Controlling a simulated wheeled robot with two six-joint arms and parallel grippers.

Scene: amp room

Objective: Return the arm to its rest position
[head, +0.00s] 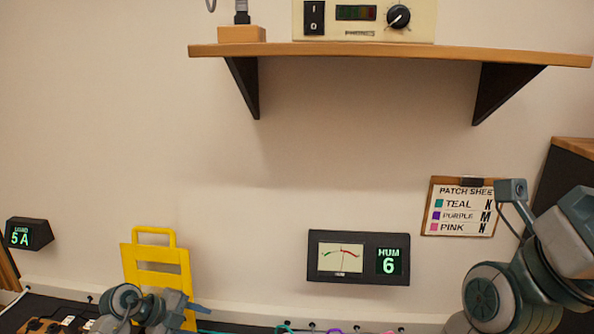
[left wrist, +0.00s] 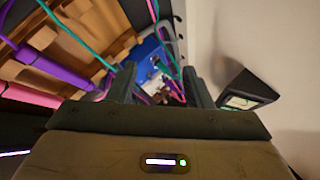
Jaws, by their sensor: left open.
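My left arm is low at the lower left of the head view, in front of a yellow stand (head: 155,255). Its gripper (head: 200,309) points to the right there. In the left wrist view my left gripper (left wrist: 160,82) has its two fingers apart with nothing held between them. A blue box (left wrist: 152,58) with cables shows beyond the fingers, at a distance I cannot tell. My right arm is bent at the right edge of the head view, and its fingers do not show.
Purple (left wrist: 55,68), pink (left wrist: 32,96) and teal cables run over a wooden rack (left wrist: 85,30). A black display (left wrist: 245,92) is right of the fingers. A shelf (head: 370,49) holds an amplifier (head: 450,18). A hum meter (head: 358,257) and patch sheet (head: 460,206) are at the wall.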

